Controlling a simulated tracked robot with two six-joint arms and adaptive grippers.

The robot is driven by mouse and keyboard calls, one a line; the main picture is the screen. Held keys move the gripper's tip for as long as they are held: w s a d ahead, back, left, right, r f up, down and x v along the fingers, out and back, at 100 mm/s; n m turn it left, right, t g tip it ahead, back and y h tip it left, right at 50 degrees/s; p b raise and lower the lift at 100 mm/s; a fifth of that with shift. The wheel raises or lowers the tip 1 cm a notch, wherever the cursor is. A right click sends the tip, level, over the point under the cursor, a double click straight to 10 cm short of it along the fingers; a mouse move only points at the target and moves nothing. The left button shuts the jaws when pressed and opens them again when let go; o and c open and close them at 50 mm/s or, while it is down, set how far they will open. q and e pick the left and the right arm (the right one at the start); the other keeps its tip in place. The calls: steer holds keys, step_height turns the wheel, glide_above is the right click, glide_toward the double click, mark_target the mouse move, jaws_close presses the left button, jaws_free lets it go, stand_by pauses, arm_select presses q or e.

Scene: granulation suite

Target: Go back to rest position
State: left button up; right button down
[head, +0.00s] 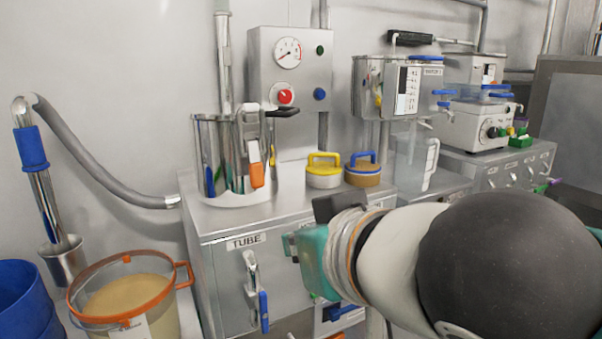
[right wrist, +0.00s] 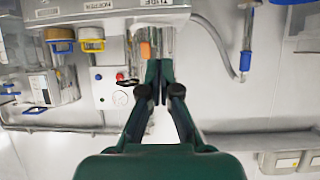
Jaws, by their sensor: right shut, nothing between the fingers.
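My right gripper (head: 292,246) is in the head view, at the end of my arm reaching in from the right. Its teal body is partly hidden behind my own wrist, and it is in front of the steel cabinet marked TUBE (head: 224,262). In the right wrist view its two dark green fingers (right wrist: 160,80) meet at the tips, with nothing between them. That view shows the room upside down. My left gripper is in neither view.
An orange-rimmed bucket (head: 150,318) and blue bin (head: 25,305) are at lower left. A gauge panel (head: 289,85) stands behind.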

steer(key=w+d+f+m+g+h, duration=0.2)
steer(key=w+d+f+h, duration=0.25)
steer(key=w+f, duration=0.65)
steer(key=d+f+m+g, duration=0.1)
steer(key=d+f+g, duration=0.2)
steer(key=f, duration=0.9)
steer(key=d+f+m+g, duration=0.15)
steer(key=d+f, duration=0.25)
steer(key=f, duration=0.8)
steer(key=s+d+f+g, duration=0.15)
steer(key=s+f, duration=0.25)
steer(key=f, duration=0.5)
steer(key=s+d+f+g, duration=0.1)
steer(key=s+f+g, duration=0.2)
steer(key=s+f, duration=0.35)
steer(key=s+a+f+m+g+y, duration=0.2)
steer(key=s+f+m+y, duration=0.15)
steer(key=s+f, duration=1.05)
step_height(320, 180, up, 38)
steer(key=w+t+p, duration=0.2)
steer(key=p, duration=3.6)
steer(key=shift+w+d+n+h+p, duration=0.2)
steer(key=shift+w+n+h+p, duration=0.1)
steer(key=shift+w+n+p, duration=0.1)
